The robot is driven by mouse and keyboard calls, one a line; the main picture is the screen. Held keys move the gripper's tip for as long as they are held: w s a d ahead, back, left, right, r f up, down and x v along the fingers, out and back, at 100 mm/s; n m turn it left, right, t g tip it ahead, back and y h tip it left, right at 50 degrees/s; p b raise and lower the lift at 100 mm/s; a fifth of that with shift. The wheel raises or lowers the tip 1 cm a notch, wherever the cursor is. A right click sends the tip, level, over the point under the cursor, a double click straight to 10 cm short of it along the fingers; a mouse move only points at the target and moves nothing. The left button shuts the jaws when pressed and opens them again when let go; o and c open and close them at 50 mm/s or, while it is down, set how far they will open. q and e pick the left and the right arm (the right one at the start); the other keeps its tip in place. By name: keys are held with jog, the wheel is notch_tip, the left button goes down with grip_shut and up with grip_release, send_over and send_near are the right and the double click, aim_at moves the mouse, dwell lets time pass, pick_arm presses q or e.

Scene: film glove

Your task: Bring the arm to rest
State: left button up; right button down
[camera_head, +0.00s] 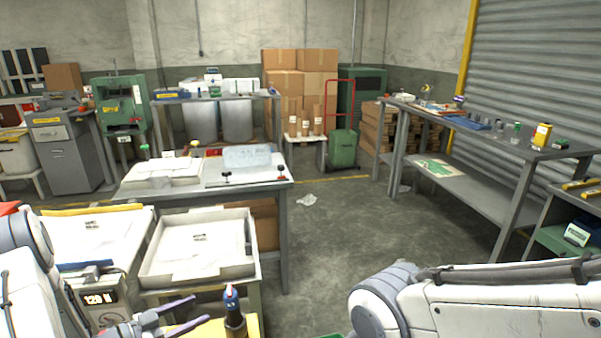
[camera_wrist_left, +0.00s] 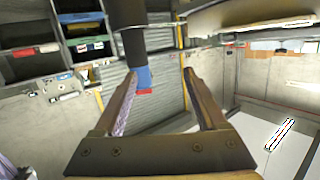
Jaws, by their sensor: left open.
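My left gripper (camera_head: 200,308) is at the bottom of the head view, its two purple-lined fingers apart and pointing right. Nothing is held between them. A dark upright tool or bottle with a blue top (camera_head: 233,305) stands just right of the fingertips, by a yellow surface. In the left wrist view my open left gripper (camera_wrist_left: 160,74) shows both fingers, with a dark cylinder with a blue and red end (camera_wrist_left: 134,45) showing between and beyond the tips. Contact cannot be told. My right arm crosses the lower right of the head view; its gripper is out of frame.
A white tray with sheets (camera_head: 158,272) lies ahead of my left gripper. A grey worktable (camera_head: 245,180) stands behind it. A long grey bench (camera_head: 480,138) with bottles and small items runs along the right. The concrete floor (camera_head: 345,225) between is mostly clear, with a crumpled white scrap (camera_head: 307,199).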

pick_arm(q)
jog(key=w+r+n+g+y, duration=0.1)
jog(key=w+y, duration=0.4)
notch_tip(320, 180, up, 4)
jog(key=s+d+n+g+y, duration=0.2)
jog(key=n+g+y, duration=0.1)
jog(key=n+y, duration=0.15)
jog(key=s+d+r+m+g, duration=0.2)
jog(key=s+d+r+g, duration=0.2)
jog(key=s+d, duration=0.85)
jog(key=s+d+r+m+g, duration=0.2)
jog(key=s+d+r+g, duration=0.25)
jog(key=s+d, duration=0.8)
jog(key=s+a+r+p, duration=0.2)
jog(key=s+r+p, duration=0.1)
jog(key=r+p, duration=0.9)
jog(key=shift+a+r+t, duration=0.15)
jog(key=shift+r+t, duration=0.2)
jog(key=shift+t, duration=0.1)
